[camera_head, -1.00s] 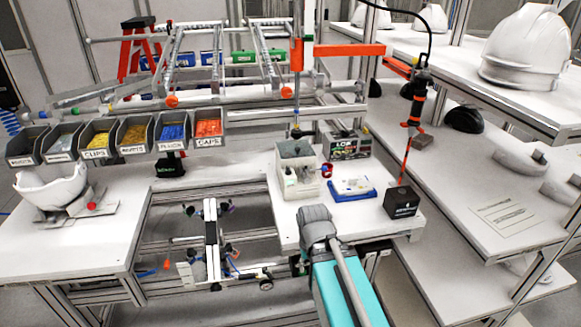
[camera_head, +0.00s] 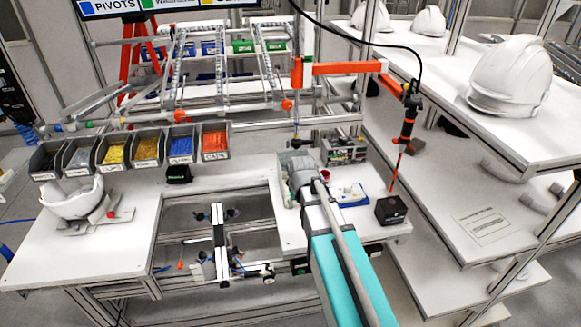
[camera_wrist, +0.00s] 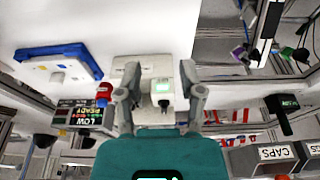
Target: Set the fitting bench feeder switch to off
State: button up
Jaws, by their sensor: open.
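The feeder is a pale box on the fitting bench (camera_head: 250,207), mostly behind my gripper (camera_head: 302,182) in the head view; its top edge (camera_head: 293,157) shows. In the wrist view, the feeder (camera_wrist: 148,68) lies between and beyond the open, empty fingers of my gripper (camera_wrist: 160,78). A small green-lit panel (camera_wrist: 162,87) shows on it, but I cannot make out a switch lever or its position. A red cup-like part (camera_wrist: 104,93) is at its side, also visible in the head view (camera_head: 325,175). I cannot tell whether my fingers touch the feeder.
A blue-and-white device (camera_head: 350,194) and a black box (camera_head: 390,210) stand right of the feeder. A sign box (camera_head: 345,150) is behind, reading LOW and READY in the wrist view (camera_wrist: 80,113). A driver (camera_head: 407,125) hangs at right. Parts bins (camera_head: 146,147) line the left.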

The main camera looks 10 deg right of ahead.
jog(key=w+r+t+p, duration=0.1)
jog(key=w+r+p, duration=0.8)
jog(key=r, duration=0.2)
jog(key=shift+w+r+t, duration=0.15)
jog(key=shift+t, duration=0.25)
jog(key=b+x, duration=1.3)
jog(key=shift+f, duration=0.4)
dwell(0.3)
grip_shut()
jog(key=shift+d, duration=0.1)
